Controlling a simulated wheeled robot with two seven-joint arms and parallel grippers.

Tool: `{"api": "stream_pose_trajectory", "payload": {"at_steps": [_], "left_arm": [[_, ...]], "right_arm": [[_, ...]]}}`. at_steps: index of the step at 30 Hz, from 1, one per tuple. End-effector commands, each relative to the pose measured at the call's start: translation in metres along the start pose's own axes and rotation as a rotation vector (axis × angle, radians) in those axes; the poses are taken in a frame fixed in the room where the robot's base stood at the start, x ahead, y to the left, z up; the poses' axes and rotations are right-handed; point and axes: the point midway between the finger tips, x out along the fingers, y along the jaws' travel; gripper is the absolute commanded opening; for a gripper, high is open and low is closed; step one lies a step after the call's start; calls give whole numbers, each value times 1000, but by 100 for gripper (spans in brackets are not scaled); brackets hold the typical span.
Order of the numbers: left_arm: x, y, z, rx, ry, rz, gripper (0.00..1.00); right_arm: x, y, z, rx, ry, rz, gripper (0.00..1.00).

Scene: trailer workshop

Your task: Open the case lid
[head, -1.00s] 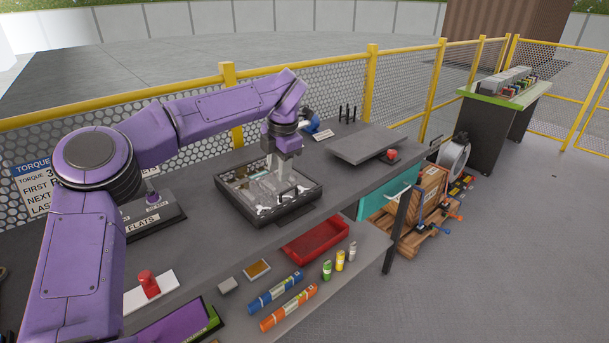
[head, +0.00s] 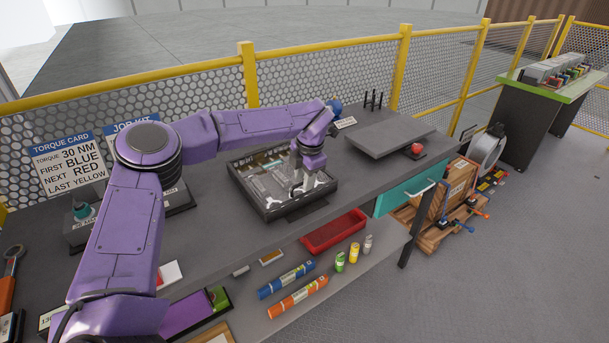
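A black case (head: 262,212) sits on the grey workbench with several light and metallic tools (head: 268,180) showing inside its rim. I cannot tell whether a clear lid covers them; no raised lid shows. A dark flat tab (head: 307,211) sticks out at its front side. My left gripper (head: 303,191) points down over the front right part of the case, close to its front rim. Its fingers are small and partly merge with the tools behind, so I cannot tell their opening or whether they touch. My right gripper is not in view.
A grey raised plate (head: 385,135) with a red button (head: 416,149) beside it stands right of the case. A yellow-railed mesh fence (head: 330,85) runs behind the bench.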

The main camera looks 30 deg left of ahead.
Motion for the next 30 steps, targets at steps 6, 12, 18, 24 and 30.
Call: {"api": "stream_pose_trajectory", "payload": {"at_steps": [6,12,18,24,30], "left_arm": [[2,1,-1,-2,-1,0,36],[2,1,-1,-2,0,0,0],[2,0,-1,-1,-1,0,0],[2,0,-1,-1,-1,0,0],[2,0,-1,-1,-1,0,0]], "right_arm": [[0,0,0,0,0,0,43],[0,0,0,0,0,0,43],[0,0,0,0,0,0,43],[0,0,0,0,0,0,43],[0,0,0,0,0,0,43]]}}
